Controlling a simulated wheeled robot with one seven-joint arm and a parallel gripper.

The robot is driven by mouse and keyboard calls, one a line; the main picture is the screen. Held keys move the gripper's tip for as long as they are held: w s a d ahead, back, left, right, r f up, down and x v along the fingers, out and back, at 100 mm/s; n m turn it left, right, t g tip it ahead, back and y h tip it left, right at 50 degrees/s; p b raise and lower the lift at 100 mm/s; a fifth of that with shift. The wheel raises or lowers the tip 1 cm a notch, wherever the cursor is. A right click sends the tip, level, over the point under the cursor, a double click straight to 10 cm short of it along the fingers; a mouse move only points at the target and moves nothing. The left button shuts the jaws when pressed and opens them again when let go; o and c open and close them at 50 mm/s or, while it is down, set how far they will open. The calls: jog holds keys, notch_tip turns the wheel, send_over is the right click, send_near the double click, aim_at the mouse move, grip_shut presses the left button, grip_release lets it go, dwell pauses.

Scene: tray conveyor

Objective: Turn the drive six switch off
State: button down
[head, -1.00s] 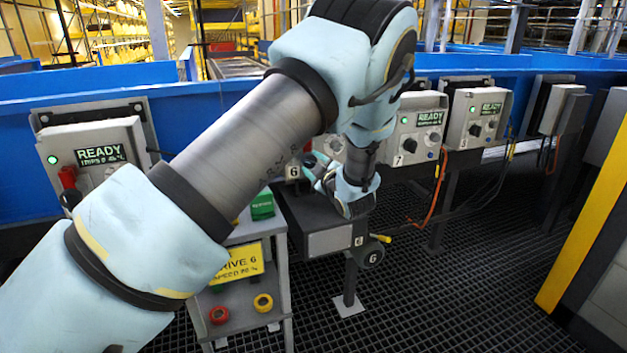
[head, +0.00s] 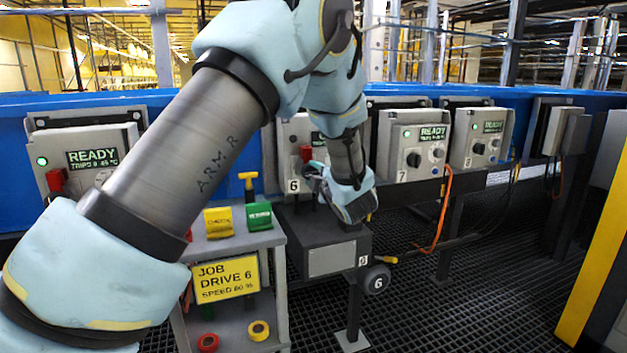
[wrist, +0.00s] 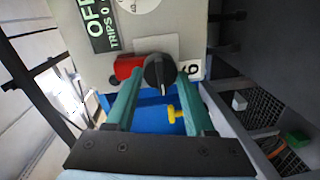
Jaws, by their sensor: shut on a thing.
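The drive six box (head: 290,130) is a grey panel marked 6 at the middle of the head view, partly hidden by my arm. The wrist view shows its front (wrist: 190,30) up close. The black rotary switch (wrist: 158,74) sits between the two teal fingertips of my gripper (wrist: 157,82), which is shut on it. A red part (wrist: 128,66) is beside the switch. The green-lit display (wrist: 100,20) reads OFF and TRIPS 0, cut by the frame edge. In the head view my gripper (head: 316,172) is at the lower part of the box.
Similar boxes stand along the blue conveyor wall: one at left (head: 92,160), box 7 (head: 414,155) and another (head: 478,140) at right, reading READY. A dark motor housing (head: 318,240) lies below my gripper. Grating floor is open at right.

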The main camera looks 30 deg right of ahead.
jog(key=shift+c, duration=1.3)
grip_release()
jog(key=s+a, duration=0.1)
jog(key=s, duration=0.9)
jog(key=shift+s+a+r+b, duration=0.15)
jog(key=shift+s+r+b, duration=0.2)
jog(key=shift+b, duration=0.05)
